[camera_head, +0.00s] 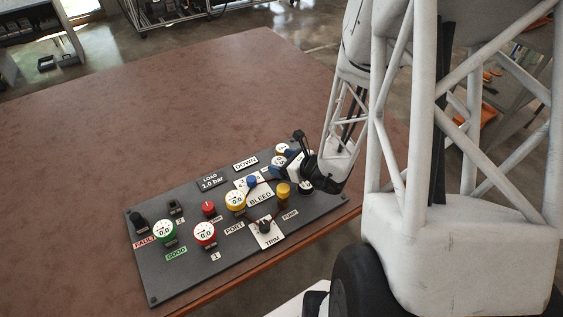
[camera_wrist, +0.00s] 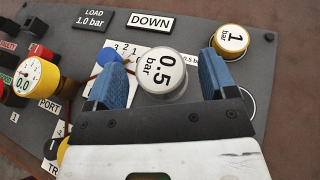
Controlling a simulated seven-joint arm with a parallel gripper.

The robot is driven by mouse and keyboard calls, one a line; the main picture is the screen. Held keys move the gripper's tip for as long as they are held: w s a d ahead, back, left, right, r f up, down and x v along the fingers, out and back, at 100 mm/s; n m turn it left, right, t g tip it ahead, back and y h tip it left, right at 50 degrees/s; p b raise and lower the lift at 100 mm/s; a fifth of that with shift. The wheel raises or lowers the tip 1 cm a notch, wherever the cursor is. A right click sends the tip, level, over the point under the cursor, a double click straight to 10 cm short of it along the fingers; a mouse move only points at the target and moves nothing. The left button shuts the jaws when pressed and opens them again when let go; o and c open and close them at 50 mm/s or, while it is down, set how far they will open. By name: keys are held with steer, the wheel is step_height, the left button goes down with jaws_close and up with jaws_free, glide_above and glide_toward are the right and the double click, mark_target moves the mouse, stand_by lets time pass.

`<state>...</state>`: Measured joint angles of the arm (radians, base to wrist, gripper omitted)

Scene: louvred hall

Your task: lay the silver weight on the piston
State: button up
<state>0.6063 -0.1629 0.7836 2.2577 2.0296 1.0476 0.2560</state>
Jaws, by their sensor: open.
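The silver weight (camera_wrist: 160,72), marked 0.5 bar, stands upright between the fingers of my gripper in the wrist view. My gripper (camera_wrist: 162,78) is open, with one blue finger on each side of the weight and small gaps visible. In the head view my gripper (camera_head: 289,164) is low over the right end of the dark panel and hides much of this spot. I cannot make out the piston for certain, nor what lies under the silver weight.
A yellow-rimmed weight (camera_wrist: 231,40) marked 1 bar stands close beyond the right finger. A blue knob (camera_wrist: 108,56) is near the left finger. Yellow, red and green gauges and knobs crowd the panel (camera_head: 190,272). The brown table (camera_head: 150,110) behind it is clear.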

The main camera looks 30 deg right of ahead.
steer(key=v, duration=1.1)
steer(key=shift+s, duration=0.15)
steer(key=shift+d+r, duration=0.1)
stand_by(0.3)
stand_by(0.8)
